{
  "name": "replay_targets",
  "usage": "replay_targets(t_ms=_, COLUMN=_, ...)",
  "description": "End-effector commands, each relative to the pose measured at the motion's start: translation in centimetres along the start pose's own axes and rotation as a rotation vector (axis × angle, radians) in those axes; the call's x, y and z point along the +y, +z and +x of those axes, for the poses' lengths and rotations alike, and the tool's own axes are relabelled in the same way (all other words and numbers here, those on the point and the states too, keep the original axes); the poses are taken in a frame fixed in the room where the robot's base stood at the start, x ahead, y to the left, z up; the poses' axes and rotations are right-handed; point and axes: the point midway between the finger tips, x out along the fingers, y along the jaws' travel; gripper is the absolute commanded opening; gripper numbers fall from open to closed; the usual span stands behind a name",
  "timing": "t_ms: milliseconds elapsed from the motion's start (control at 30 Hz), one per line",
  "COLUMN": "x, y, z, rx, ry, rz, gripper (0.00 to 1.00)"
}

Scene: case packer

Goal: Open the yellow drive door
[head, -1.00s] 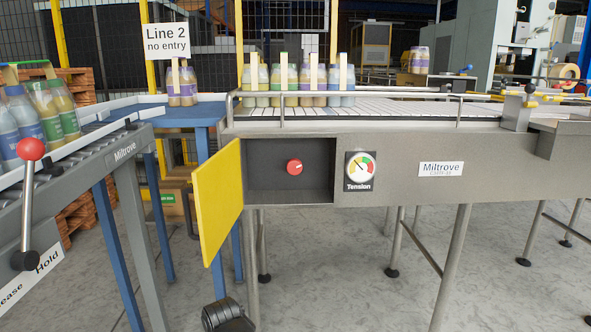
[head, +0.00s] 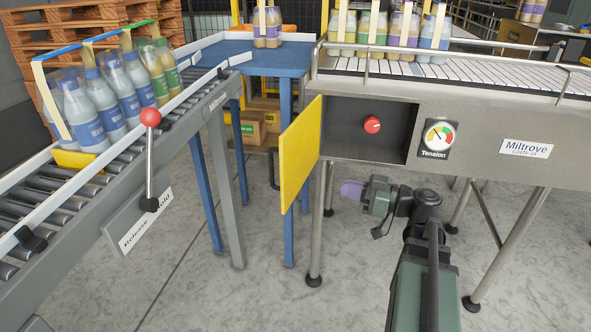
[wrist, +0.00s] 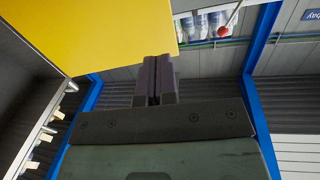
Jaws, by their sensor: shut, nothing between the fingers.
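The yellow drive door (head: 300,155) stands swung outward from the left edge of the drive compartment (head: 345,122), in the head view. A dark handle (head: 273,170) shows past the door's left edge. The compartment is uncovered, with a red knob (head: 372,124) on its back wall. My gripper (head: 352,190) is shut and empty, in front of and below the compartment, to the right of the door and apart from it in the head view. In the wrist view the shut purple fingers (wrist: 155,78) lie close below the yellow door (wrist: 90,35); any contact cannot be told.
A tension gauge (head: 437,138) is right of the compartment. At left, a roller conveyor (head: 60,190) carries bottle packs, with a red-balled lever (head: 150,150). A blue table (head: 255,62) stands behind the door. Conveyor legs flank my arm; the floor left of the door is open.

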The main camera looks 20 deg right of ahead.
Motion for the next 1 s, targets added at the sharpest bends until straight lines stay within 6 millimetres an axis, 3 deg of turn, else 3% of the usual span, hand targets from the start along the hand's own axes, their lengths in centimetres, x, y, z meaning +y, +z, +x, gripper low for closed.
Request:
replay_targets(t_ms=200, x=-0.1, y=0.1, z=0.3, rx=-0.005, ry=-0.002, rz=-0.063, gripper=0.0)
replay_targets(t_ms=333, x=-0.1, y=0.2, z=1.6, rx=-0.006, ry=-0.005, rz=-0.061, gripper=0.0)
replay_targets(t_ms=800, x=-0.1, y=0.2, z=11.4, rx=-0.007, ry=-0.006, rz=-0.059, gripper=0.0)
replay_targets(t_ms=1000, x=-0.1, y=0.3, z=13.8, rx=-0.007, ry=-0.003, rz=-0.059, gripper=0.0)
